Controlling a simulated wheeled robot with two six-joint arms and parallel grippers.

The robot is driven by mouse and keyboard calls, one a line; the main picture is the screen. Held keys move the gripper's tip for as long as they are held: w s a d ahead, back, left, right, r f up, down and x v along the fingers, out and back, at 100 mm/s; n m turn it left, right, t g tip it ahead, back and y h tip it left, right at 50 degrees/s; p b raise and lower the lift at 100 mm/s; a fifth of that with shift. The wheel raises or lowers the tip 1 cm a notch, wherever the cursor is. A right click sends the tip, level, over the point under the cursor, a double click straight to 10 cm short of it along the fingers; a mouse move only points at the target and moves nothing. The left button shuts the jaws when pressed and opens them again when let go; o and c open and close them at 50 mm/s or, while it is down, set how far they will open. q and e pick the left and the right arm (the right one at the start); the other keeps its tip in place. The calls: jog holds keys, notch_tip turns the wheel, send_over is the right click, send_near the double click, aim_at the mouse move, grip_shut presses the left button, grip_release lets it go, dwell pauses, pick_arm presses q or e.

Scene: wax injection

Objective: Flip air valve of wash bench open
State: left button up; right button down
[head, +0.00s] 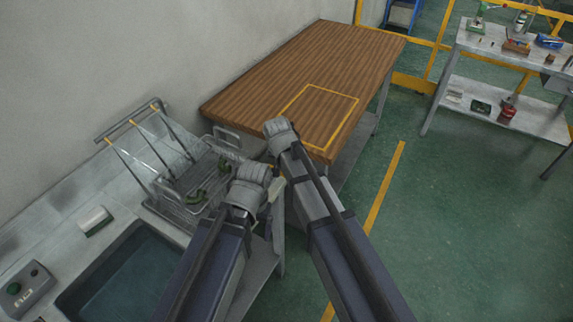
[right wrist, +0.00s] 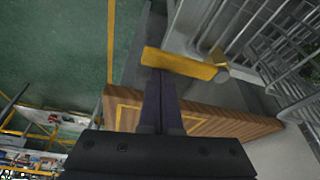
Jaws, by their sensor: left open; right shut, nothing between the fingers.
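My right gripper (right wrist: 160,78) is shut and empty. Its dark fingertips are right at the lever's left part; I cannot tell whether they touch it. In the head view the arms largely hide the valve. My left gripper (head: 258,180) is by the front edge of the wash bench (head: 62,205), beside the wire rack; its fingers are mostly hidden there.
The bench holds a water-filled basin (head: 130,275), a control box (head: 25,287) and a wire rack (head: 180,205). A wooden table (head: 300,65) with a yellow outlined square stands behind. A grey workbench (head: 470,45) is far right. The green floor at right is clear.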

dwell(0.5)
jog(key=w+d, duration=0.2)
jog(key=w, duration=0.2)
jog(key=p+v, duration=0.9)
jog(key=v, duration=0.1)
jog(key=shift+s+a, duration=0.2)
